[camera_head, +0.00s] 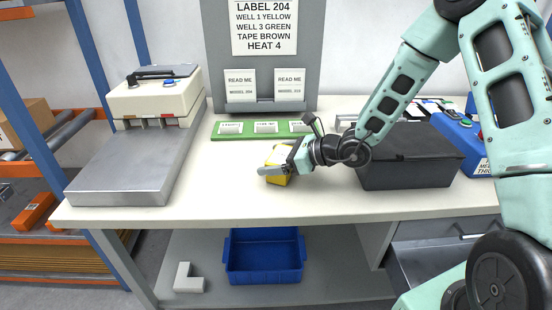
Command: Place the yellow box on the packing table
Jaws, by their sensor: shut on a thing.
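The yellow box (279,156) is at the middle of the white packing table (230,195), in front of the green strip. My gripper (276,170) reaches in from the right and is shut on the yellow box. Its fingers and wrist cover part of the box. The box is over the tabletop; I cannot tell whether its underside touches the surface.
A sealing machine (155,98) with a metal plate stands at the left. A green strip (262,130) with labelled wells lies behind the box. A dark grey case (410,170) stands right. A blue bin (264,260) is on the lower shelf. The front tabletop is clear.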

